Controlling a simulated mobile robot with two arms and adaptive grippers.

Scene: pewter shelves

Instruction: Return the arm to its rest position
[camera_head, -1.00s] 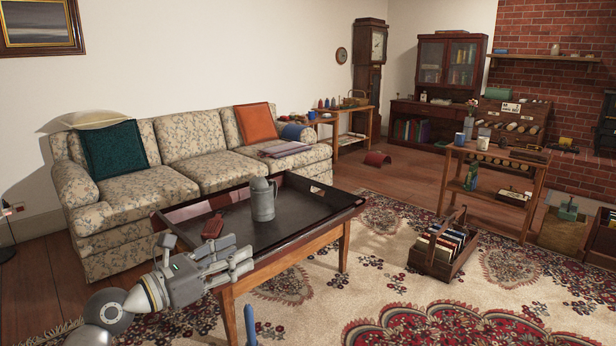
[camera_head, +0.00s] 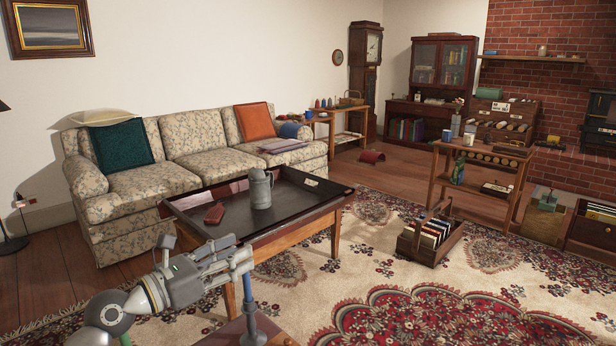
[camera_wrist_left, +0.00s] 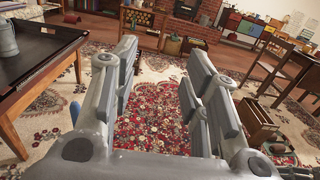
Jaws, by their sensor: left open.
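My left gripper (camera_head: 236,258) is open and empty in the head view, in front of the near edge of the dark tray-topped table (camera_head: 292,214). In the left wrist view its two fingers (camera_wrist_left: 160,85) stand wide apart with only the patterned rug seen between them. A grey metal tankard (camera_head: 261,190) stands upright on the table, apart from the gripper. A dark red object (camera_head: 214,213) lies on the table to its left. My right gripper does not show.
A floral sofa (camera_head: 150,190) stands behind the table. A wooden carrier with upright sleeves (camera_head: 430,240) sits on the rug (camera_head: 400,310). A wooden shelf table (camera_head: 485,155) stands at the right. A small wooden surface (camera_head: 240,333) shows at the bottom edge. The rug's middle is clear.

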